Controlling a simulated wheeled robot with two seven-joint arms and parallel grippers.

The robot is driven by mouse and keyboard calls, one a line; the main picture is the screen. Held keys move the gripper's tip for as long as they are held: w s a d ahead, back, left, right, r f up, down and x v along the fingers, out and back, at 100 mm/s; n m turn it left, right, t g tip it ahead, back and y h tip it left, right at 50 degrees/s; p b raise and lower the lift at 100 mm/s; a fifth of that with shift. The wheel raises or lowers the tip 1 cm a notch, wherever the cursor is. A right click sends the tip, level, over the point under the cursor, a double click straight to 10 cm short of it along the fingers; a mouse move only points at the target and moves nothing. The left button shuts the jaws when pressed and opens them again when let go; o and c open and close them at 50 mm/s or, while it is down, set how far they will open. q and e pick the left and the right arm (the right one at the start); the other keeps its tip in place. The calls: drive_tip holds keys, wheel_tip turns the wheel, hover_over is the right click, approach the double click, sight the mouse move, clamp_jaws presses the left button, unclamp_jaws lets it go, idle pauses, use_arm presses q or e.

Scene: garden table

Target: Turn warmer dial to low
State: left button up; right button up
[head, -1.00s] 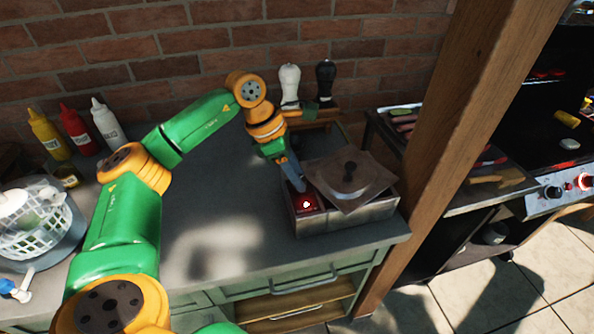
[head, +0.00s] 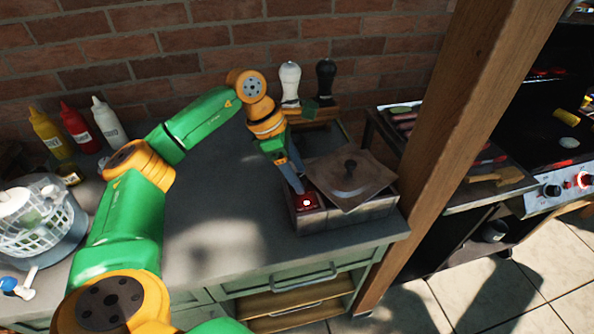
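The warmer (head: 345,219) is a low box on the counter near its right front corner. A brown square lid with a dark knob (head: 350,181) lies askew over its right part. The dial (head: 306,202) shows as a small red patch with a bright white spot at the box's left end; its setting is too small to read. My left gripper (head: 299,182) points down at the dial, with its fingertips just above or at it. A gap shows between its two fingers, and it holds nothing visible. Contact with the dial cannot be told. My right gripper is not in view.
White and black shakers (head: 290,84) stand in a wooden rack behind the warmer. Sauce bottles (head: 77,128) and a salad spinner (head: 38,222) are at the left. A wooden post (head: 455,150) rises right of the counter, with a grill (head: 550,150) beyond. The middle counter is clear.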

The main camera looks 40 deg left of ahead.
use_arm(q)
drive_tip(key=v, duration=0.7)
drive_tip(key=shift+b, duration=0.35)
